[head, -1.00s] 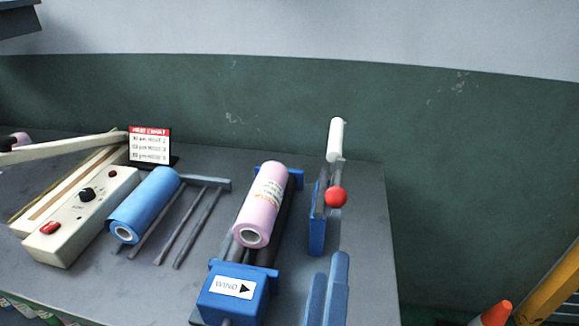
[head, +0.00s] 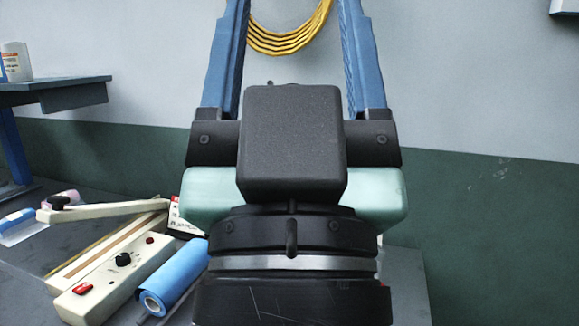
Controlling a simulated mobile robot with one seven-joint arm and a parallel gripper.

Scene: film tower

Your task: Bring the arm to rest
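My gripper (head: 295,20) is raised large in the middle of the head view, close to the camera. Its two blue fingers point up and stand well apart. Their tips run out of the top edge. Nothing is held in the visible part of the gap; only the wall and a yellow coil behind show through it. My dark wrist and gripper body hide much of the bench.
A cream sealer (head: 105,290) with a red switch and a black knob lies on the grey bench at lower left. A blue roll (head: 175,280) lies beside it. A shelf (head: 60,95) stands at left. The yellow coil (head: 290,40) hangs on the wall.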

